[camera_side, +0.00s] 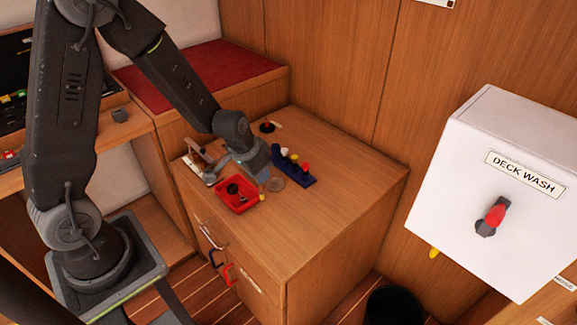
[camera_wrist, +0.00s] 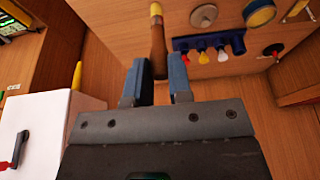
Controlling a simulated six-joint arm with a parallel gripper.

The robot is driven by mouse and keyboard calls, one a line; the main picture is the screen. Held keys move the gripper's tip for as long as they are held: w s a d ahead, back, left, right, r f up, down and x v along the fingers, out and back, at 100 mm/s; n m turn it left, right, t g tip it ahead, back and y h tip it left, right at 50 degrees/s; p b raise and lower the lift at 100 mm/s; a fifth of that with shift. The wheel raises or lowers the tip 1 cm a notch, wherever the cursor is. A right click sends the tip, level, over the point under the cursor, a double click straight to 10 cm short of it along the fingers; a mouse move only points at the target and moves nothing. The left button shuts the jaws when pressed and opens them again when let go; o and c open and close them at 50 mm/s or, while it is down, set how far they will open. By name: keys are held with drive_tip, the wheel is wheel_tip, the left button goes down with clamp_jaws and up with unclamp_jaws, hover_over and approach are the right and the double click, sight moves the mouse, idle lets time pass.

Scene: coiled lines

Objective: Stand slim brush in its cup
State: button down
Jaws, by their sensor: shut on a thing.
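My gripper (camera_wrist: 156,82) is shut on the slim brush (camera_wrist: 158,45). The brush has a brown handle and a pale yellow tip that points away from the jaws. In the side view my gripper (camera_side: 262,178) is low over the front part of the cabinet top, and the small yellow tip (camera_side: 262,198) shows just below it. A round thing with a yellow rim (camera_wrist: 260,12) is at the top of the wrist view, cut by the frame edge; I cannot tell whether it is the cup. In the side view my arm hides that spot.
A red tray (camera_side: 238,208) is left of my gripper. A blue rack (camera_side: 308,182) with coloured knobs is to the right, with a grey disc (camera_side: 275,184) nearby. A black round piece (camera_side: 267,127) lies farther back. The cabinet's right side (camera_side: 345,190) is clear.

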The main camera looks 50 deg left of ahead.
drive_tip(key=w+a+n+y, duration=0.1)
drive_tip(key=w+a+n, duration=0.2)
drive_tip(key=w+a, duration=1.7)
drive_tip(key=shift+w+d+f, duration=0.15)
drive_tip(key=shift+d+f, duration=0.05)
drive_tip(key=shift+f, duration=0.45)
drive_tip(key=shift+w+d+f, duration=0.1)
drive_tip(key=shift+d+f, duration=0.1)
drive_tip(key=shift+f, duration=0.4)
drive_tip(key=shift+w+d+f, duration=0.15)
drive_tip(key=shift+d+f, duration=0.05)
drive_tip(key=shift+f, duration=0.45)
drive_tip(key=shift+f, duration=0.25)
drive_tip(key=shift+f, duration=0.4)
drive_tip(key=shift+f, duration=0.3)
drive_tip(key=shift+f, duration=0.4)
drive_tip(key=shift+f, duration=0.35)
